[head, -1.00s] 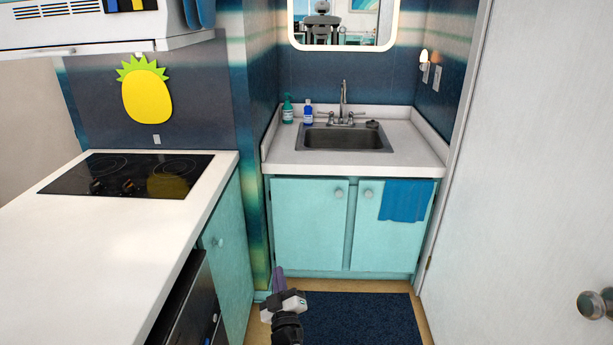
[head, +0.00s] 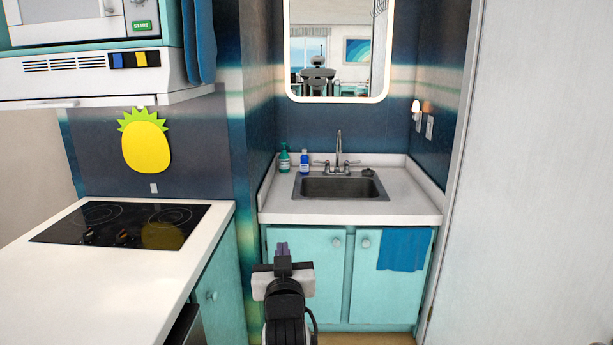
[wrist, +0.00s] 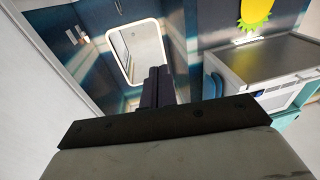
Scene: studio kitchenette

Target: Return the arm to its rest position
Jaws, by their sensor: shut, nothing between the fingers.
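My gripper (head: 283,249) is in the lower middle of the head view, raised in front of the teal sink cabinet (head: 305,262). Its two dark fingers are together, with nothing between them. In the wrist view the closed fingers (wrist: 156,88) point toward the mirror (wrist: 138,52) and the wall. The gripper appears clear of the counters and touches nothing that I can see.
The white counter (head: 70,272) with a black cooktop (head: 120,222) is at left. A sink (head: 340,187) with two bottles beside it is ahead. A blue towel (head: 404,249) hangs on the cabinet. A white door (head: 540,180) stands at right. An overhead cabinet unit (head: 90,75) is upper left.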

